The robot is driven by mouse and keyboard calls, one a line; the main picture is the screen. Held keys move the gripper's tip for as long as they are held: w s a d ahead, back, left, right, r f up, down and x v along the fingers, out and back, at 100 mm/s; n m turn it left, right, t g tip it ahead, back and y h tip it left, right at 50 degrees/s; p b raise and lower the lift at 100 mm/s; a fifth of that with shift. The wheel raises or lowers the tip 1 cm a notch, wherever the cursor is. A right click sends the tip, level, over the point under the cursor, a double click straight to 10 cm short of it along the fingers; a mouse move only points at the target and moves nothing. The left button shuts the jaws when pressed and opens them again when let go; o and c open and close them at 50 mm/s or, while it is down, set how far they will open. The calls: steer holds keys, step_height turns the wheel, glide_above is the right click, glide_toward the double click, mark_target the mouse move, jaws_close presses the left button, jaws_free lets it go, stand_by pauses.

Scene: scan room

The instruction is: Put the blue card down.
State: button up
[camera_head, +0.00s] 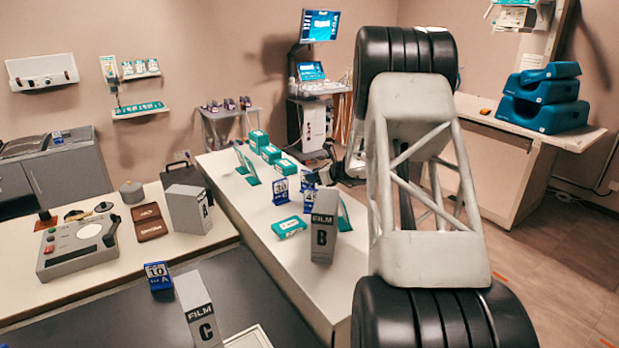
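My gripper (325,174) is small and dark in the head view, beyond my large arm link and over the white counter. Its fingertips meet the right edge of a blue card (308,181), and it appears shut on this card. The card is roughly upright. Its lower part is close behind the grey FILM B box (324,228), so I cannot tell whether it touches the counter. Another blue card marked 10 (281,191) stands on the counter just to the left. A third blue card, marked 10 A (158,276), stands on the dark surface at lower left.
The white counter (262,238) also bears several teal boxes (270,154) and a teal pack (289,227) near the cards. FILM A (188,209) and FILM C (199,312) boxes stand at left. The counter's front left part is clear.

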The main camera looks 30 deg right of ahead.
steer(key=v, duration=0.8)
steer(key=shift+s+r, duration=0.25)
steer(key=shift+s, duration=0.1)
steer(key=shift+d, duration=0.15)
steer(key=s+a+r+n+g, duration=0.2)
steer(key=s+a+r+n, duration=0.25)
steer(key=a, duration=0.65)
steer(key=s+a+r+n+g+y, duration=0.1)
steer(key=s+a+r+n+g, duration=0.3)
steer(key=a, duration=0.7)
steer(key=s+a+r+n+g, duration=0.1)
steer(key=s+a+r+n, duration=0.35)
steer(key=a, duration=0.65)
steer(key=s+a+n+g+h, duration=0.3)
steer(key=s+a+n, duration=0.75)
steer(key=s, duration=0.55)
steer(key=s+a+n+h, duration=0.1)
steer(key=s+n, duration=0.3)
steer(key=s, duration=0.4)
steer(key=s+a+f+n+h, duration=0.1)
steer(key=s+a+n+h, duration=0.1)
steer(key=s, duration=0.6)
steer(key=shift+s+a+n+h, duration=0.35)
steer(key=shift+a+n, duration=0.35)
steer(key=shift+n, duration=0.15)
